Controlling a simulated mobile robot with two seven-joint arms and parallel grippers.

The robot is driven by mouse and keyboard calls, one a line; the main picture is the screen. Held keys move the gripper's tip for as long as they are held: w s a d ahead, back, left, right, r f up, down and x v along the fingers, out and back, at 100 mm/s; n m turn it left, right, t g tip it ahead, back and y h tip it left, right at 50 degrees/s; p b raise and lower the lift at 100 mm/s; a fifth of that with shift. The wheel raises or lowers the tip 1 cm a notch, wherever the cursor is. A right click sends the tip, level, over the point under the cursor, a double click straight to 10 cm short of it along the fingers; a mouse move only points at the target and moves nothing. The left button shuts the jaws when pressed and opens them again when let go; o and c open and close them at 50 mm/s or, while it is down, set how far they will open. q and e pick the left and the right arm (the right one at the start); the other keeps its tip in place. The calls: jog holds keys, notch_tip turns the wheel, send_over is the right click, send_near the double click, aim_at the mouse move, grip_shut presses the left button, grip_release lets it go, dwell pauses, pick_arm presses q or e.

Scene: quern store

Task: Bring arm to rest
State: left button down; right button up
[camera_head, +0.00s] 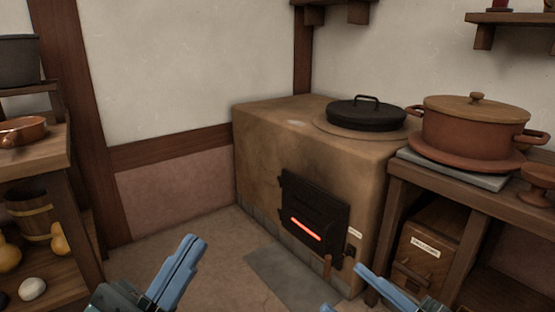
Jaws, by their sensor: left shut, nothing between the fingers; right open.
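My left gripper (184,262) is low in the picture, left of the middle, with its blue fingers together and nothing between them. My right gripper (345,288) is at the bottom edge, right of the middle. Its blue fingers are apart, with one finger mostly cut off by the bottom edge, and it holds nothing. Both grippers appear in front of the clay stove (270,150), and neither visibly touches anything. The rest of both arms is out of view.
The stove has a black lid (366,115) and a dark firebox door (314,210) with a glowing slot. At right, a lidded clay pot (470,130) stands on a wooden bench (440,185). At left is a shelf (40,155) with a copper pan (22,130). The floor (180,235) between is clear.

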pick_arm(q)
notch_tip(320, 180, down, 7)
jog(key=n+g+y+p, duration=0.2)
jog(key=n+y+p, duration=0.6)
jog(key=s+a+r+n+g+y+p, duration=0.1)
jog(key=r+p, duration=0.4)
jog(key=p, duration=1.3)
jog(key=s+a+r+n+g+y+p, duration=0.1)
jog(key=r+g+y+p, duration=0.4)
jog(key=p, duration=1.4)
jog(key=a+n+g, duration=0.1)
jog(key=a, duration=0.1)
jog(key=shift+s+a, duration=0.2)
jog(key=shift+a, duration=0.15)
pick_arm(e)
jog(key=d+r+m+g+h, duration=0.1)
jog(key=r+m+h, duration=0.3)
jog(key=m+h, duration=0.4)
jog(key=s+d+r+m+g+h, duration=0.1)
jog(key=d+r+m+h, duration=0.3)
jog(key=m+h, duration=0.4)
jog(key=shift+d+m, duration=0.2)
jog(key=shift+m, duration=0.5)
pick_arm(q)
jog(key=shift+d+r, duration=0.1)
pick_arm(e)
jog(key=shift+s+d, duration=0.1)
